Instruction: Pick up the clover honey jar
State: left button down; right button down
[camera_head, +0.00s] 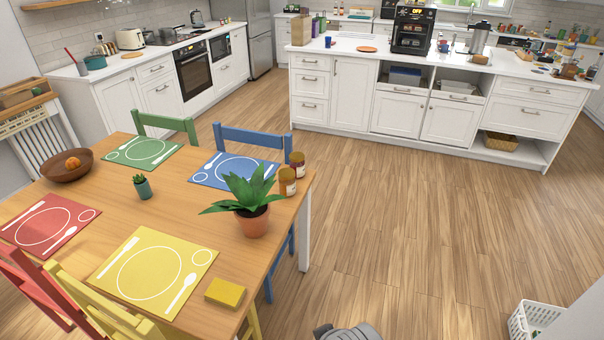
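Two amber jars with dark lids stand close together on the wooden table's right edge, behind the potted plant. The nearer jar (287,183) is partly beside the plant's leaves, and the farther jar (297,166) stands just behind it. Their labels are too small to read, so I cannot tell which one is the clover honey jar.
The wooden table (100,205) holds a potted plant (252,218), placemats, a bowl (67,167) and a yellow napkin stack (225,292). The floor right of the table is clear; a white basket (530,318) stands lower right.

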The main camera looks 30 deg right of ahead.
aim_at(287, 181)
jog(key=l+u, duration=0.35)
jog(key=l, duration=0.75)
jog(key=i+l+u, duration=0.2)
jog(key=l, duration=0.35)
jog(key=l+u, duration=0.2)
jog(key=l, duration=0.3)
jog(key=l+u, duration=0.3)
jog(key=l, duration=0.8)
jog(key=l+u, duration=0.35)
jog(key=l, duration=1.15)
jog(key=k+l+u, duration=0.1)
jog(key=l, duration=0.35)
jog(key=k, duration=0.05)
